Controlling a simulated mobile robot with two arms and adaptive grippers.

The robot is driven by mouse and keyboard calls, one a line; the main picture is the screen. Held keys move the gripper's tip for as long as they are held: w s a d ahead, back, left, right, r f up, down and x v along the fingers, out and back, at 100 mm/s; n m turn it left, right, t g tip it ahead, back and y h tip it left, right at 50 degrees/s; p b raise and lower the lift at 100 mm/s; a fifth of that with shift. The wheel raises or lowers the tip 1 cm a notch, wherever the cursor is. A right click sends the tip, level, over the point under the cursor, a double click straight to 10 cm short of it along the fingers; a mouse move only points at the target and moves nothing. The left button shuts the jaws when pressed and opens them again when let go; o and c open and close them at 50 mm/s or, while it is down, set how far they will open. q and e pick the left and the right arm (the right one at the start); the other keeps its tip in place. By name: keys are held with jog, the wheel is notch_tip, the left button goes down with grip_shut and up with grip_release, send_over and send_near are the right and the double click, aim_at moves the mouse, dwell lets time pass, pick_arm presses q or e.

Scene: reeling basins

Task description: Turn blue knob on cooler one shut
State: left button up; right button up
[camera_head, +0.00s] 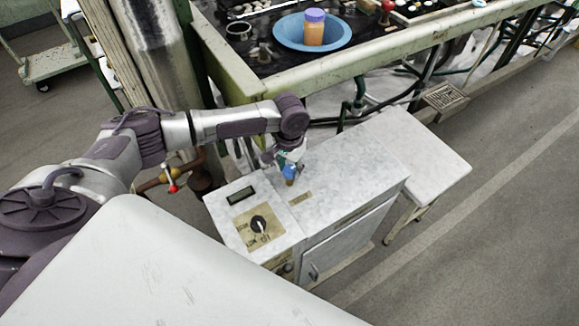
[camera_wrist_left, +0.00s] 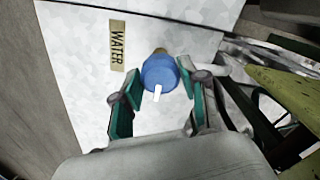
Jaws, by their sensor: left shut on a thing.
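The cooler (camera_head: 340,170) is a white marbled cabinet below the head camera. The blue knob (camera_head: 290,172) sits on it, near its back edge, and shows large in the left wrist view (camera_wrist_left: 160,72) with a white mark on its face. My left gripper (camera_head: 289,163) is at the knob. In the left wrist view its two green-padded fingers (camera_wrist_left: 160,87) stand on either side of the knob and are shut on it. A tan WATER label (camera_wrist_left: 117,46) lies beside the knob. My right gripper is not in view.
A black dial (camera_head: 258,224) and a dark display (camera_head: 241,196) are on the cooler's left part. A white-topped stand (camera_head: 428,150) adjoins its right side. A bench with a blue basin (camera_head: 283,35) stands behind. A pipe with a red-handled valve (camera_head: 171,184) is at the left.

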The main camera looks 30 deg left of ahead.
pick_arm(q)
jog(key=shift+r, duration=0.1)
jog(key=shift+m+p, duration=0.4)
jog(key=shift+p, duration=0.25)
jog(key=shift+r+m+p, duration=0.15)
jog(key=shift+m+p, duration=0.95)
jog(key=shift+p, duration=0.05)
jog(key=shift+m+p, duration=0.7)
jog(key=shift+m, duration=0.2)
jog(key=m+p, duration=0.1)
jog(key=m, duration=0.1)
jog(key=shift+m, duration=0.4)
jog(key=m+p, duration=0.1)
jog(key=m, duration=0.3)
jog(key=shift+f+p, duration=0.2)
jog(key=shift+p, duration=0.2)
jog(key=m, duration=0.3)
jog(key=shift+m, duration=0.4)
jog(key=shift+m+p, duration=0.3)
jog(key=shift+m, duration=0.8)
